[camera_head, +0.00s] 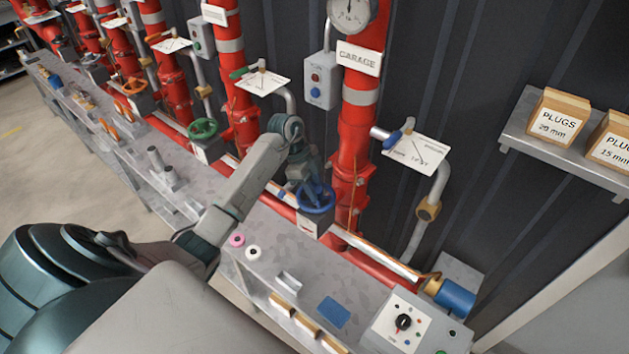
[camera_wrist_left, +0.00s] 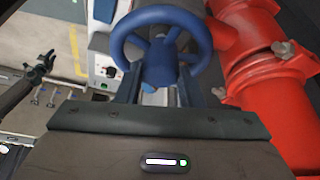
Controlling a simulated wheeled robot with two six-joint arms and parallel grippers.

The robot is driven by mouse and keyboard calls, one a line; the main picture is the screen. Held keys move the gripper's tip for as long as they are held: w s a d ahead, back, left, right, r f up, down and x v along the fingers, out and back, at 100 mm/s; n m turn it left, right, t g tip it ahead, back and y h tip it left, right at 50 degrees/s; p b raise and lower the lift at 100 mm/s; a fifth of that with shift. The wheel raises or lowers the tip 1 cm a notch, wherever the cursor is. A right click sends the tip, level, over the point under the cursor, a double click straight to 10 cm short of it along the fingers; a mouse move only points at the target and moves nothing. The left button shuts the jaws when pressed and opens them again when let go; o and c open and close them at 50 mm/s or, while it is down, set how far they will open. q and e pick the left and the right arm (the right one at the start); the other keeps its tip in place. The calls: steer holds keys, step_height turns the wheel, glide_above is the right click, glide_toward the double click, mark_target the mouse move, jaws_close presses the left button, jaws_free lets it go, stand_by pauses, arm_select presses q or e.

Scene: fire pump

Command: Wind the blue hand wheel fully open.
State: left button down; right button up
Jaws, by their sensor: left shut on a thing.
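The blue hand wheel (camera_head: 318,209) sits on the pipe run behind the bench, beside a red vertical pipe. In the left wrist view the wheel (camera_wrist_left: 160,62) faces me, with its round rim and spokes clear. My left gripper (camera_head: 308,188) reaches it from the upper left. In the wrist view its two fingers (camera_wrist_left: 160,92) stand on either side of the wheel's lower middle, shut on it. The exact finger contact is partly hidden by the wheel.
A green hand wheel (camera_head: 203,129) and orange wheels (camera_head: 132,86) stand farther left. A control box with a black knob (camera_head: 403,322) is at the bench's front right. Red pipes (camera_wrist_left: 265,80) run close right of the wheel. Pink and white rings (camera_head: 238,240) lie on the bench.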

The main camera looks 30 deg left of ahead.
arm_select(q)
steer(key=n+p, duration=0.2)
steer(key=shift+s+r+n+t, duration=0.1)
steer(key=shift+r+n+t, duration=0.1)
steer(key=shift+n+t, duration=0.15)
steer(key=shift+d+f+n+t+y+p, duration=0.1)
steer(key=shift+n+t+y+p, duration=0.2)
steer(key=shift+n+p, duration=0.2)
steer(key=shift+f+n+t, duration=0.15)
steer(key=shift+n+t, duration=0.2)
steer(key=shift+n, duration=0.6)
steer(key=c, duration=1.1)
jaws_free()
